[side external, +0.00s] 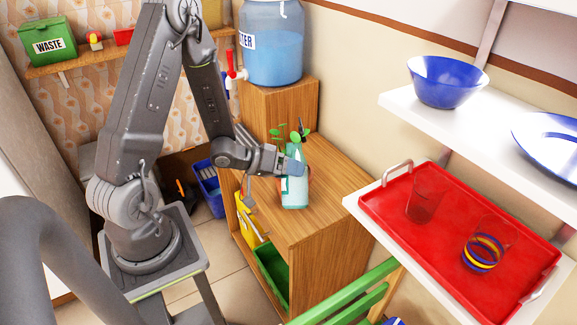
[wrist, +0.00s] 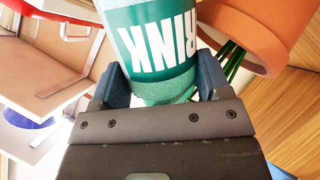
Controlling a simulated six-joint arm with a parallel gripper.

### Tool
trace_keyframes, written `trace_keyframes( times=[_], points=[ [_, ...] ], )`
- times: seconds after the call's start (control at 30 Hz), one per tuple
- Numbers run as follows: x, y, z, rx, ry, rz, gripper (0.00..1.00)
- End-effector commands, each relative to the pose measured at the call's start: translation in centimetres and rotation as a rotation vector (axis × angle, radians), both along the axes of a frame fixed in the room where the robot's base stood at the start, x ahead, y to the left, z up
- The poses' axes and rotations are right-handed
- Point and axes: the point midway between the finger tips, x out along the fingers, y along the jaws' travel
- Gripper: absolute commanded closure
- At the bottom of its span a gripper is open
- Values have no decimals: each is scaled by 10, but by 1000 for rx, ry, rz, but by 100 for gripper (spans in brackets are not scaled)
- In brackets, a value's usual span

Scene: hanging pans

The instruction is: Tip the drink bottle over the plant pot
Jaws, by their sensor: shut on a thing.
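The drink bottle (side external: 295,192) is pale teal and stands about upright at the wooden cabinet top; I cannot tell whether its base touches. In the wrist view, the bottle (wrist: 152,45) shows a green band with white lettering, upside down in the picture. My gripper (side external: 291,164) is shut on the bottle, with a dark finger on each side of it in the wrist view (wrist: 160,84). The terracotta plant pot (wrist: 250,28) is close beside the bottle in the wrist view, with green stems. In the side view the plant's leaves (side external: 297,133) show behind my gripper; the pot is mostly hidden.
At the right, a red tray (side external: 440,205) holds two glasses, below a shelf with a blue bowl (side external: 446,82). A green chair back (side external: 350,297) is in front. The cabinet's front top is clear.

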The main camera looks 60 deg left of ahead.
Motion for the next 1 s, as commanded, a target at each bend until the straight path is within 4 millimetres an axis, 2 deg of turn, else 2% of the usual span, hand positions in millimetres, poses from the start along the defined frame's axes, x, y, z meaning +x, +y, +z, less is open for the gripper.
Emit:
trace_keyframes(
  times=[0.17, 0.8, 1.0],
  points=[
    [-1, -2, -4, -63, 36, -1, 60],
    [0, -1, -5, -657, 379, -2, 60],
    [1, 1, 0, -731, 421, -2, 60]
  ],
)
